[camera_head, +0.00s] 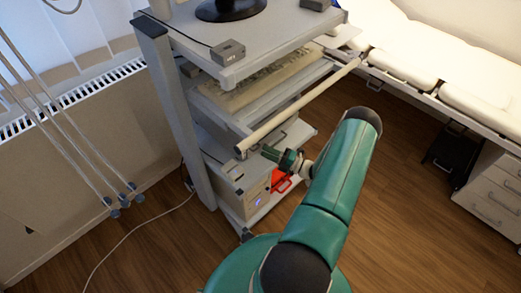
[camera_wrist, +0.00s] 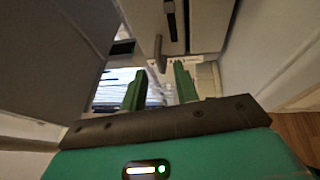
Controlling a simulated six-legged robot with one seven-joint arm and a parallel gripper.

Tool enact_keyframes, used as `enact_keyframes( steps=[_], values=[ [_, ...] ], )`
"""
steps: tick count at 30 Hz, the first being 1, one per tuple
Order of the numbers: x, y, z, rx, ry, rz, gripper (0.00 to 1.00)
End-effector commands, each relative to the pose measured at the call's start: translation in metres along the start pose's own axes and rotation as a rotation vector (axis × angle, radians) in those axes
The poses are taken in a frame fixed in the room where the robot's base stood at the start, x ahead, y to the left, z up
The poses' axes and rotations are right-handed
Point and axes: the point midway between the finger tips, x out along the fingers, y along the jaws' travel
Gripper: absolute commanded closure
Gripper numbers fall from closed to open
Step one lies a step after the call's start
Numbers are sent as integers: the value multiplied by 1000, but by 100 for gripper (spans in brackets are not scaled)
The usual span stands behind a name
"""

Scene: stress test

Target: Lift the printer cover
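My gripper (camera_head: 270,153) reaches into the side of the equipment cart at the level of a middle shelf, below the keyboard shelf. In the wrist view its two green fingers (camera_wrist: 160,72) are apart, with nothing clasped between them. A grey lever-like part (camera_wrist: 160,53) hangs just beyond the fingertips. A pale device (camera_wrist: 204,76) with small markings lies behind the right finger; it may be the printer, but I cannot tell for sure. Which part is the cover is not clear. Whether the fingers touch anything is hidden.
The cart (camera_head: 170,100) has stacked shelves, with a keyboard (camera_head: 262,82) and a protruding bar (camera_head: 300,106) above my gripper. A beige box (camera_head: 257,196) and a red item (camera_head: 281,180) sit lower. A bed (camera_head: 425,45) and drawers (camera_head: 492,195) stand right.

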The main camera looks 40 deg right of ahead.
Motion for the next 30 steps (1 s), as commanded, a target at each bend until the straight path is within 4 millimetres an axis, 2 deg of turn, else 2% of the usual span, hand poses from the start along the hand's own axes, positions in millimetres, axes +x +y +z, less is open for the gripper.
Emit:
enact_keyframes(
  steps=[3, 6, 16, 17, 21, 30],
  values=[
    [19, 0, 0, 0, 2, -1, 70],
    [30, 0, -1, 0, 1, 0, 70],
    [35, -1, 0, 0, -1, -1, 70],
    [35, -1, 0, 0, -1, -1, 72],
    [35, -1, 0, 0, -1, -1, 99],
    [35, 0, 0, 1, 0, -4, 100]
  ],
)
